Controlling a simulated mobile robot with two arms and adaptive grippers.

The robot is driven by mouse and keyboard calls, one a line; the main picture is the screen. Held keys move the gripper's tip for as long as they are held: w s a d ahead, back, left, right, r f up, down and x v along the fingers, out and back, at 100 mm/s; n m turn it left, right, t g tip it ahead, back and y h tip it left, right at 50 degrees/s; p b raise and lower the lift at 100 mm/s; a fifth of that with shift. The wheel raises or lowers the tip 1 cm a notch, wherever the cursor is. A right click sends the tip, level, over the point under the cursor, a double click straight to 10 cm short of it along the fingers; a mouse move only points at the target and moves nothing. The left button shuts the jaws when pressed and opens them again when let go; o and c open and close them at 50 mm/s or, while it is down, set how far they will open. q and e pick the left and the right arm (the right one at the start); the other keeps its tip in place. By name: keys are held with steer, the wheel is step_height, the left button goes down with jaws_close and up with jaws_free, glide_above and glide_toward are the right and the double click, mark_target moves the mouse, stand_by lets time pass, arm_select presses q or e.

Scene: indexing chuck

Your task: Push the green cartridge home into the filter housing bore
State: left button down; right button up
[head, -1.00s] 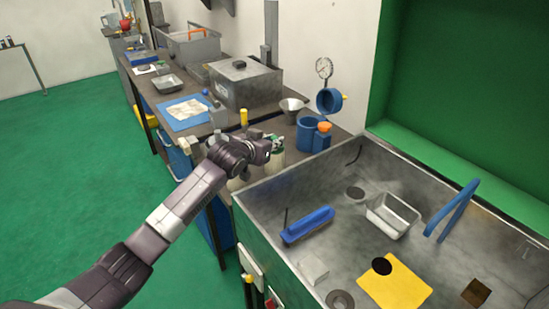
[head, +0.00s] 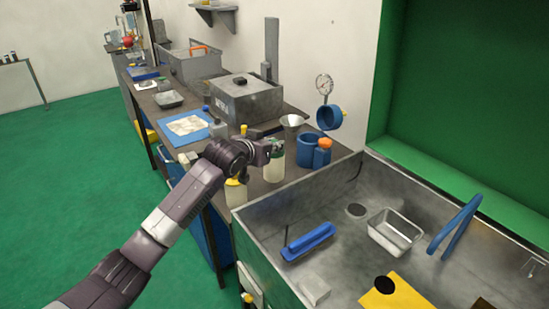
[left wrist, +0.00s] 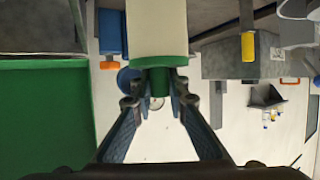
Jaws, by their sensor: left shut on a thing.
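My left gripper (head: 271,149) is over the front of the bench, at the end of the arm from the left. In the left wrist view its fingers (left wrist: 160,92) are shut on the green knob (left wrist: 160,80) of a cream cylinder with a green rim (left wrist: 160,62), apparently the cartridge. In the head view a pale body with a green top (head: 274,168) shows just below the gripper; whether it touches the bench is unclear. A blue open-topped cup (head: 309,150), possibly the filter housing, stands to its right. Its bore is not clearly visible. My right gripper is out of view.
A pale bottle with a yellow cap (head: 235,192) stands left of the gripper. The metal basin (head: 345,212) lies in front.

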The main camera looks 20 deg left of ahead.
arm_select(q)
step_height(320, 180, up, 15)
steer(key=b, duration=0.1)
steer(key=c, duration=2.4)
jaws_free()
jaws_close()
